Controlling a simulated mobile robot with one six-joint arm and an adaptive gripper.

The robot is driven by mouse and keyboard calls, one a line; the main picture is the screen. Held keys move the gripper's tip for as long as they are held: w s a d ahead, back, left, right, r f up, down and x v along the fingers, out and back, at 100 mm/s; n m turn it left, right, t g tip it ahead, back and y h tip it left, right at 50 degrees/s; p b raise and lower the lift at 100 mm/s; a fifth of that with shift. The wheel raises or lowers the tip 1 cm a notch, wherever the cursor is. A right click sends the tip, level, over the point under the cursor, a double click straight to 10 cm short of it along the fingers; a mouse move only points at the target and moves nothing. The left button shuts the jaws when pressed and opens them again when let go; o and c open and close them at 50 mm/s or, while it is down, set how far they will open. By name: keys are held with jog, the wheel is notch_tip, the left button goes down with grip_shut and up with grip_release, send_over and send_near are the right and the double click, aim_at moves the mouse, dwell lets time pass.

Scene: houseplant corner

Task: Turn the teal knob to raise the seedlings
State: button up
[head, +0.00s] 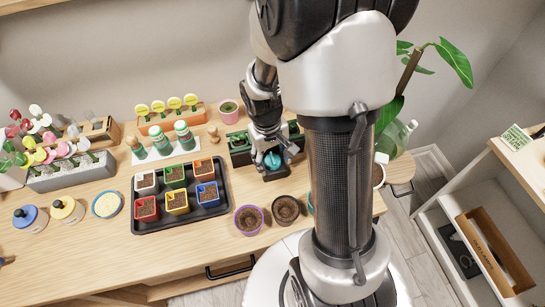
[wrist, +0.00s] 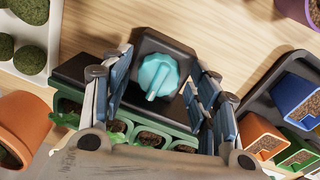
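The teal knob (wrist: 158,77) is ribbed with a raised bar across its top and sits on a black block (wrist: 180,48). In the head view the knob (head: 273,160) shows partly below my gripper (head: 268,150). In the wrist view my gripper (wrist: 163,80) is open, with one finger on each side of the knob and visible gaps to it. The seedlings stand in green pots (wrist: 183,147) in a dark holder joined to the block. Small green leaves (wrist: 117,128) show at one pot; my gripper hides part of the row.
A black tray (head: 180,224) of colored soil pots lies to the left. A purple-rimmed pot (head: 249,219) and a dark pot (head: 286,209) stand in front. Bare wood (head: 100,270) lies along the front.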

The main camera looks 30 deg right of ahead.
jog(key=c, duration=0.9)
jog(key=shift+m, duration=0.4)
jog(key=m, duration=0.2)
jog(key=shift+m, duration=0.4)
jog(key=shift+w+m+g, duration=0.15)
jog(key=shift+m+g, duration=0.15)
jog(key=shift+m, duration=1.5)
jog(key=o, duration=1.1)
